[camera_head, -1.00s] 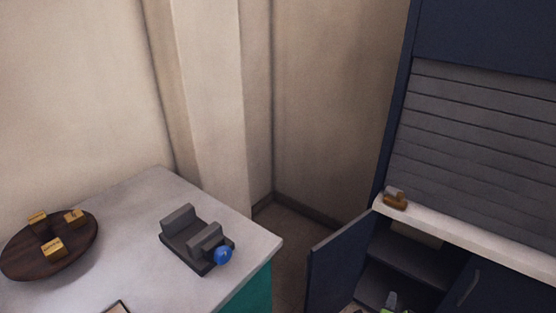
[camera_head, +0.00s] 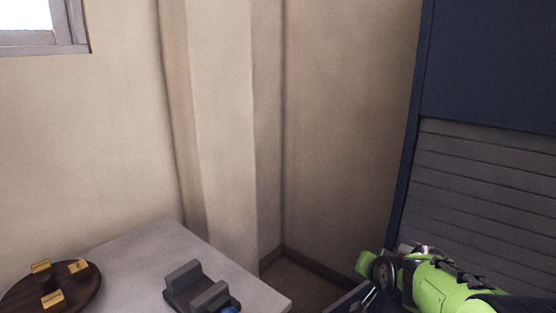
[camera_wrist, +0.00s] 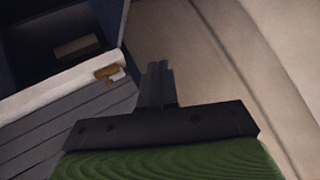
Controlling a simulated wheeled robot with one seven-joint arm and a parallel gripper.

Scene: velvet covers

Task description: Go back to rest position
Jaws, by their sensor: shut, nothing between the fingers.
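My arm is green and black and shows at the lower right of the head view.
A small brown and grey item (camera_wrist: 108,73) lies on the ledge. At lower left in the head view, a grey table (camera_head: 140,255) holds a round dark board (camera_head: 85,297) with yellow blocks and a grey holder (camera_head: 190,285). Open air lies before the walls.

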